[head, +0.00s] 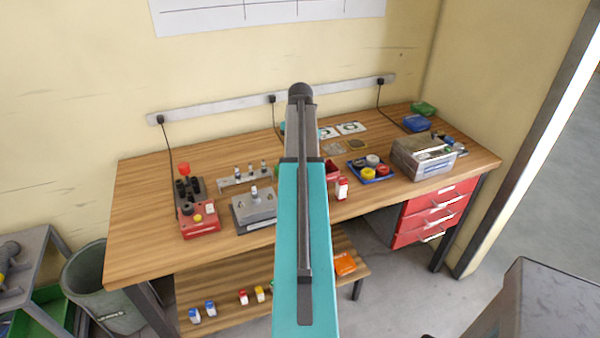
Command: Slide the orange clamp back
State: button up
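I cannot make out an orange clamp for certain. A grey metal fixture block (254,208) with a small white-and-grey part on top stands at the middle left of the bench, partly beside my arm. A red-based device (199,227) with black parts and a red knob stands to its left. An orange item (344,264), too small to identify, lies on the lower shelf. My teal and grey arm rises through the middle of the view and hides part of the bench behind it. My gripper is not seen.
The wooden bench (140,240) also holds a small rack (243,181) of aerators, a blue tray (371,173) of coloured round parts and a grey box (423,158). Small bottles stand on the lower shelf (220,285). Red drawers (436,214) are at right. The bench's left end is clear.

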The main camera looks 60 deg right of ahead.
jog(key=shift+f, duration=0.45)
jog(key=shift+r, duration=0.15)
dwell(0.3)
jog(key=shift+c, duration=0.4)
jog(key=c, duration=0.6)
